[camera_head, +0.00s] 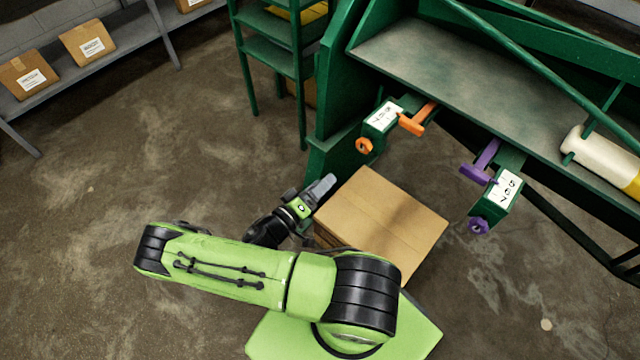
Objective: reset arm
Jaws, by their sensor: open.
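My green and black arm is folded over my own base at the bottom middle of the head view. My gripper (322,190) is at the arm's end, at the left edge of a closed cardboard box (385,222) on the floor. I see no thing held in it. The grey fingers point up and to the right, towards the green machine (325,150). From this single view I cannot tell whether the fingers touch the box.
The machine carries an orange handle (416,120) and a purple handle (481,163) beside numbered labels. A white and yellow cylinder (602,158) lies at right. A grey shelf (120,55) with boxes stands at upper left. The floor (130,160) at left is clear.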

